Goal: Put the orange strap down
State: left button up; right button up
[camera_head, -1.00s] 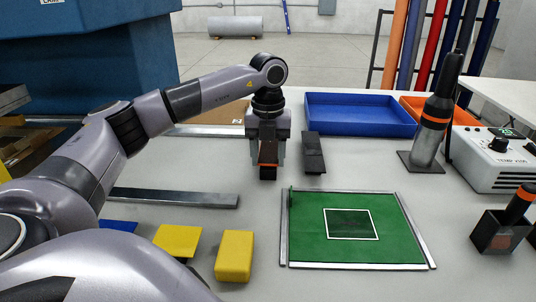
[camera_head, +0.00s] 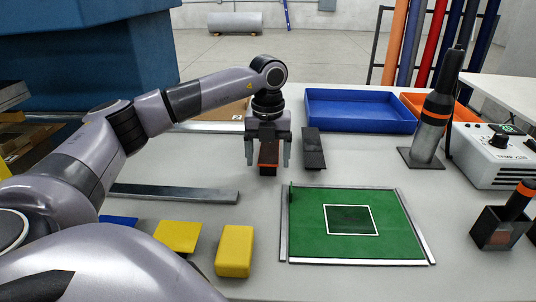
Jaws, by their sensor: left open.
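A similar dark block (camera_head: 313,150) without a visible orange band lies just to the right, apart from my gripper. My right gripper is not in view.
A green mat (camera_head: 400,235) with a white square lies front right. A blue tray (camera_head: 360,126) and an orange tray (camera_head: 408,98) stand behind. A heat tool (camera_head: 435,110) and a white control box (camera_head: 490,170) are at right. A metal bar (camera_head: 180,194) and yellow block (camera_head: 234,250) lie left.

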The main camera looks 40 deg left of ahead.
aim_at(269, 155)
pick_arm(q)
jog(key=shift+r+b, duration=0.15)
jog(key=shift+b, duration=0.2)
notch_tip(269, 155, up, 6)
jog(key=shift+s+d+r, duration=0.1)
jog(key=shift+s+d, duration=0.05)
jog(key=shift+o, duration=0.6)
jog(key=shift+r, duration=0.3)
jog(key=w+f+p, duration=0.1)
jog(key=f, duration=0.1)
jog(key=w+a+f+p, duration=0.1)
jog(key=f+p, duration=0.1)
jog(key=w+a+f+p, duration=0.1)
jog(key=f+p, duration=0.1)
jog(key=shift+a+f, duration=0.25)
jog(key=shift+f, duration=0.1)
jog(key=c, duration=1.2)
jog(key=shift+r, duration=0.1)
